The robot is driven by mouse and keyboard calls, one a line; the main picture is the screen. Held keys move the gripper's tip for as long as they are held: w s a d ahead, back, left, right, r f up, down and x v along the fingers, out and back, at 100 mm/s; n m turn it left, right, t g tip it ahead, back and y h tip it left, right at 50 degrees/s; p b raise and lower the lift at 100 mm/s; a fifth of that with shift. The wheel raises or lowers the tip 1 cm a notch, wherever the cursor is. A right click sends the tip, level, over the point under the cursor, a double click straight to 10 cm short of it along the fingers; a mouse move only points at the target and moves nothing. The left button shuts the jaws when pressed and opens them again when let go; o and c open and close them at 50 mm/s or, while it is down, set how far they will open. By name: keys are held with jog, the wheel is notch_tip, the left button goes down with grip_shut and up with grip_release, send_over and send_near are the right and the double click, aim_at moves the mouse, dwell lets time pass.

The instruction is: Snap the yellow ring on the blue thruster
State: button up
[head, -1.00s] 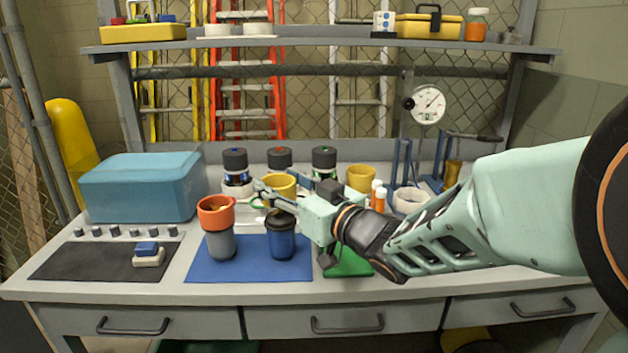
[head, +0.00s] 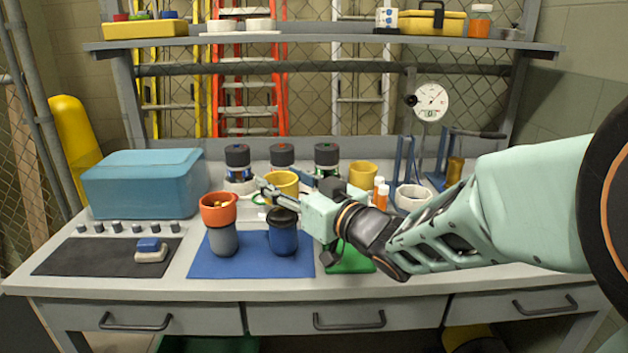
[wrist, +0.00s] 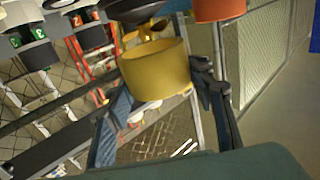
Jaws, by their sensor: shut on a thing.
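The yellow ring (head: 283,182) is a short, wide band, held upright behind and above the blue thruster. It fills the middle of the wrist view (wrist: 155,75). My gripper (head: 273,194) is shut on it, with a finger on either side in the wrist view. The blue thruster (head: 283,240), with a dark top, stands upright on the blue mat (head: 215,267) in front of the ring. The ring appears apart from the thruster, but my gripper partly covers the gap between them.
A grey thruster (head: 223,243) with an orange ring (head: 218,208) stands just left. A second yellow ring (head: 363,174), orange-and-white bottles (head: 381,193) and dark-capped thrusters (head: 237,157) stand behind. A teal box (head: 142,184) is at left. The front edge is clear.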

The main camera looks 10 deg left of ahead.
jog(key=shift+f+b, duration=1.9)
jog(key=shift+f, duration=0.25)
dwell(0.5)
dwell(0.4)
jog(key=o, duration=1)
jog(key=shift+d, duration=0.1)
